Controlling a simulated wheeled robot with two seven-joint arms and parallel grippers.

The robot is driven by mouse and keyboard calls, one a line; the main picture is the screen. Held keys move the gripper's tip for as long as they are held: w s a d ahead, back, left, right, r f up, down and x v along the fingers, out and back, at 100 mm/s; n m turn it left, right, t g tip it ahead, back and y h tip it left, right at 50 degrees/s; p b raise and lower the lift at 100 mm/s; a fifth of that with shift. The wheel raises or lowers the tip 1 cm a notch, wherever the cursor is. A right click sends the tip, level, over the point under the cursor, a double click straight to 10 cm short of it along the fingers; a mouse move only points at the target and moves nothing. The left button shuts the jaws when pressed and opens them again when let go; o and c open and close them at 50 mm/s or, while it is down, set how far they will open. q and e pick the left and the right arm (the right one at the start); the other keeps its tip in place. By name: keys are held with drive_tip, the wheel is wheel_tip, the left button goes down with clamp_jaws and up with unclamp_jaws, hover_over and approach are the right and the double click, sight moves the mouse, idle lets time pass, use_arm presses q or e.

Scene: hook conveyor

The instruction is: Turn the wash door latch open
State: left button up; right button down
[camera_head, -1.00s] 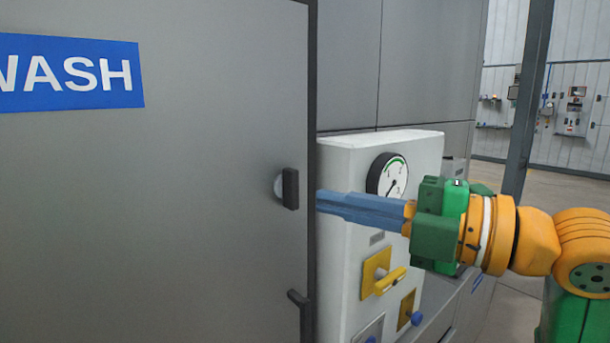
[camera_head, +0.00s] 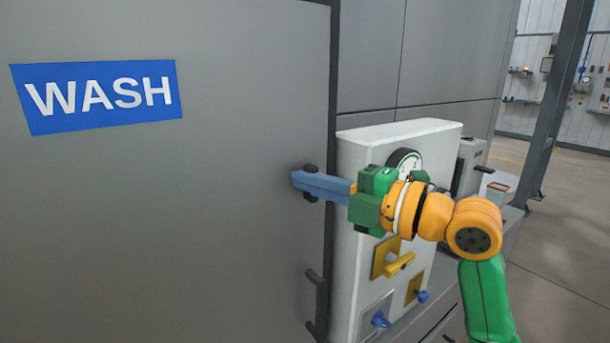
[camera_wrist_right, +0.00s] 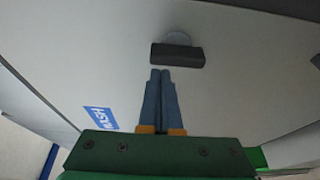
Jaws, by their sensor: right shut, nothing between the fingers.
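The grey wash door (camera_head: 200,220) fills the left of the head view and carries a blue WASH sign (camera_head: 98,95). Its dark latch (camera_head: 310,169) is near the door's right edge and is partly hidden behind my right gripper (camera_head: 296,180). The right gripper's blue fingers are shut and empty, and cross in front of the latch. In the right wrist view, the latch (camera_wrist_right: 177,54) is a dark bar on a pale round base, lying crosswise just beyond the fingertips (camera_wrist_right: 160,73). I cannot tell whether they touch. My left gripper is not in view.
A white panel box (camera_head: 357,180) stands right of the door, with a gauge (camera_head: 404,160), a yellow handle (camera_head: 399,264) and blue knobs (camera_head: 380,320). A dark door handle (camera_head: 316,290) is below the latch. Open floor (camera_head: 565,230) lies at the far right.

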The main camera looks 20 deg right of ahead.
drive_tip(key=shift+w+d, duration=0.1)
drive_tip(key=shift+d, duration=0.4)
drive_tip(key=shift+a, duration=0.1)
drive_tip(key=shift+a, duration=0.1)
drive_tip(key=shift+m, duration=0.3)
